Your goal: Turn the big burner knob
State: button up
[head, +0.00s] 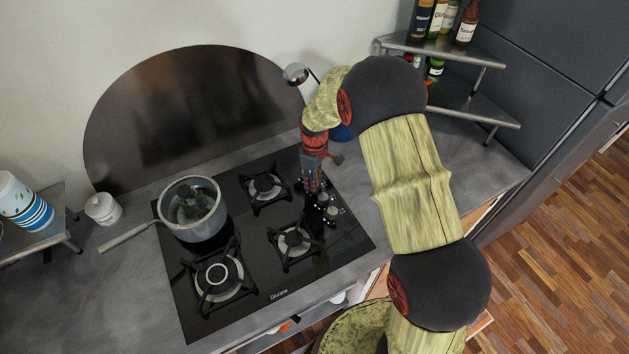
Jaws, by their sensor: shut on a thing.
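A black glass gas hob (345,238) is set in the grey counter. A row of small silver burner knobs (331,212) runs along its right side. My gripper (316,190) reaches down from above onto the far part of that row. Its fingers are shut on a burner knob there, which they mostly hide. I cannot tell from this view which burner that knob serves or how far it is turned. The big front-left burner (217,277) has a black grate and a pale ring, and no flame shows on it.
A pot (192,225) with green food stands on the back-left burner, handle pointing left. A white lidded jar (102,208) is on the left counter. A corner shelf (460,106) with bottles stands right of my arm. The right counter (440,165) is clear.

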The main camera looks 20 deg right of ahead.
jog(key=shift+n, duration=0.9)
jog(key=o, duration=1.1)
jog(key=shift+c, duration=0.2)
jog(key=shift+o, duration=0.5)
jog(key=shift+r, duration=0.1)
notch_tip(320, 180, up, 12)
